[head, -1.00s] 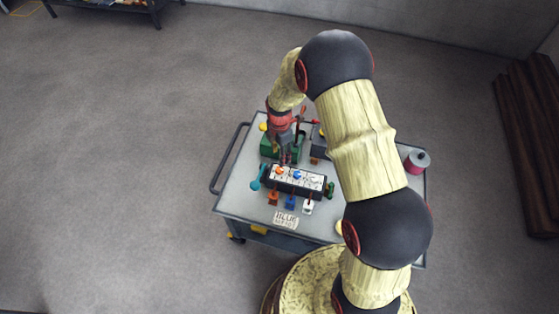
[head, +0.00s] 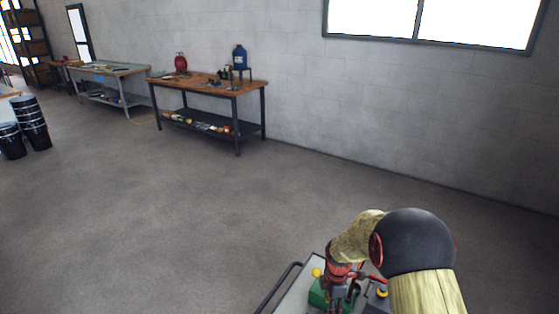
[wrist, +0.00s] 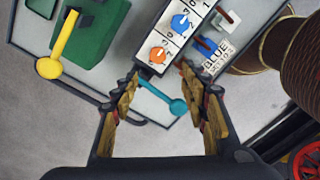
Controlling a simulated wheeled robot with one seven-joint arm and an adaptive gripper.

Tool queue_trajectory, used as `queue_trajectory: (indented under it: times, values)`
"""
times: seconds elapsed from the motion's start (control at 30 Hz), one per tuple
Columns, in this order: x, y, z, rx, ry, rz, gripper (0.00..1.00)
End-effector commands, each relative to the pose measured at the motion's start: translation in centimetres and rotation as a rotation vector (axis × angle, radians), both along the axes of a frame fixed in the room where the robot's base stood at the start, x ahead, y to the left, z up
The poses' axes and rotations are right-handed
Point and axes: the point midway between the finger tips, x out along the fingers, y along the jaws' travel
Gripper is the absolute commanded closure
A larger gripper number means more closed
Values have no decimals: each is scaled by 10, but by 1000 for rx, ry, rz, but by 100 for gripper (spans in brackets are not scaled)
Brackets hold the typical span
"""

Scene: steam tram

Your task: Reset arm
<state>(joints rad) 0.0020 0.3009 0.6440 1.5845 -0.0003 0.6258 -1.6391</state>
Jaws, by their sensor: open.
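My gripper (wrist: 162,98) is open and empty in the wrist view, its two fingers apart above the cart's top. Between and beyond the fingertips are a teal lever (wrist: 160,96) and a white panel (wrist: 172,38) with an orange knob (wrist: 160,53) and a blue knob (wrist: 182,22). In the head view my gripper (head: 338,299) shows at the bottom edge, partly cut off, over the cart. A green box (wrist: 98,35) with a yellow-knobbed lever (wrist: 62,42) stands to the left in the wrist view.
A label reading BLUE (wrist: 217,58) lies beside the panel. The cart's handle (head: 279,288) shows at the bottom of the head view. Workbenches (head: 212,84) (head: 108,72) stand along the wall, with black buckets (head: 33,124) at left. The floor between is clear.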

Motion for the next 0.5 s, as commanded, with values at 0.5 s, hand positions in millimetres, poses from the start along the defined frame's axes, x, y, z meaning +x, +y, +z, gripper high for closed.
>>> queue_trajectory:
  times: [0.5]
  values:
    - [-124,0,118,-63,77,-1116,55]
